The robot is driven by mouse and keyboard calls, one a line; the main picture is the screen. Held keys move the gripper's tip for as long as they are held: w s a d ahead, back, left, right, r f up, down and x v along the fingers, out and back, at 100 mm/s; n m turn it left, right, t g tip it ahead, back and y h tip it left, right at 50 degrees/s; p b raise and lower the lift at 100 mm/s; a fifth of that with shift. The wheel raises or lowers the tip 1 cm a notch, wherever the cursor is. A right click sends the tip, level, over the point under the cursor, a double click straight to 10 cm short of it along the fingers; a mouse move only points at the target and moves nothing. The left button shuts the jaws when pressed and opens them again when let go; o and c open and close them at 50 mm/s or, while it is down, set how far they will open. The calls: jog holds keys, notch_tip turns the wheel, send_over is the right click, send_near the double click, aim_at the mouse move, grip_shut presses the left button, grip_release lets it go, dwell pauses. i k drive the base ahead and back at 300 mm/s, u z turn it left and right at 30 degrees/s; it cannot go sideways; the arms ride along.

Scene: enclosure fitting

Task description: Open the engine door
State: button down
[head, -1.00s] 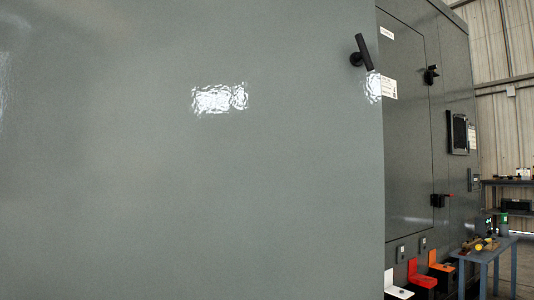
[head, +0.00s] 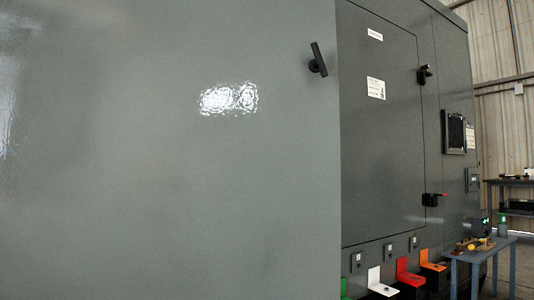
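A large grey-green panel (head: 180,190) fills the left and middle of the head view, very close to me. A black handle (head: 318,60) sits tilted near its upper right edge. The panel looks like a door leaf standing out in front of the enclosure. No readable label shows whether it is the engine door. My gripper is not in view, so any contact with the panel is hidden.
A dark display (head: 455,131) is on the enclosure wall at right. White (head: 380,282), red (head: 408,273) and orange (head: 431,261) brackets stick out low on the enclosure, with a green one partly hidden. A blue table (head: 480,252) with tools stands at right.

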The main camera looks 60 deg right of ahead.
aim_at(150, 149)
jog(key=u, duration=0.55)
jog(key=k, duration=1.3)
jog(key=z, duration=1.65)
jog(key=i, duration=0.5)
jog(key=z, duration=0.05)
